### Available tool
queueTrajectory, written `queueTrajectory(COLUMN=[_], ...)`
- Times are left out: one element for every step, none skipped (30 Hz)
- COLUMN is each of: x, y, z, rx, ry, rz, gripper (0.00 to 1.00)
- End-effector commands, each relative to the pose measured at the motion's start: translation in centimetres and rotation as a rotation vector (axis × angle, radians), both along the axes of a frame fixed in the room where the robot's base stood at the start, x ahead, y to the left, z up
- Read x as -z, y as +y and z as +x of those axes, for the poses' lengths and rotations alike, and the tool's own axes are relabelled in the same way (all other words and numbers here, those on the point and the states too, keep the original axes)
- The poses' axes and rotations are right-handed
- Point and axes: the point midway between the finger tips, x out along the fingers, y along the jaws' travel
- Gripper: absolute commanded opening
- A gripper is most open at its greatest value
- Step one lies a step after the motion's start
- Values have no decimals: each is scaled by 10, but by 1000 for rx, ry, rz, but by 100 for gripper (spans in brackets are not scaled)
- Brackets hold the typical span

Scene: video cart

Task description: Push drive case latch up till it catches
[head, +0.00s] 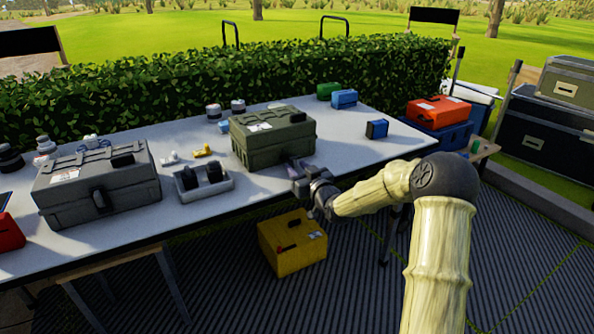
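An olive-green hard case (268,145) stands shut-lidded on the grey table, with white labels on its lid. A larger grey hard case (97,185) stands at the left of the table, with a dark latch or handle on its front. No label I can read tells which is the drive case. My gripper (295,176) is at the lower right front of the olive case, close to its front face. I cannot tell whether it touches. The gripper hides that part of the front, and no latch shows clearly there. The fingers are too small and dark to read as open or shut.
A grey tray (204,191) with dark items sits between the cases. A blue box (377,129) is to the right on the table (350,150). A yellow box (307,262) is on the ground below the front edge. A hedge (200,90) runs behind.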

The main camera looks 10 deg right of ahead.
Motion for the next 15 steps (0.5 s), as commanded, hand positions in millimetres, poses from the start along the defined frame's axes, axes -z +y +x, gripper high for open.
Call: queueTrajectory(x=[0, 0, 0, 0, 0, 0, -1, -1, -1, -1, 0, 0, 0, 0, 0], y=[1, 2, 3, 3, 3, 3, 3, 3, 3, 3, 3, 3, 3, 3, 3], z=[5, 6, 8, 9, 9, 10, 10, 10, 10, 10, 10, 10, 10, 10, 10], rx=[0, 0, 0, 0, 0, 0, 0, 0, 0, 0, 0, 0, 0, 0, 0], ry=[-1, 0, 0, 0, 0, -1, 0, 0, 0, 0, 0, 0, 0, 0, 0], rz=[0, 0, 0, -1, -1, -1, -1, -1, -1, -1, -1, -1, -1, -1, -1], gripper=[35, 35, 35, 35, 35, 35, 35, 35, 35, 35, 35, 35, 29, 23, 15])
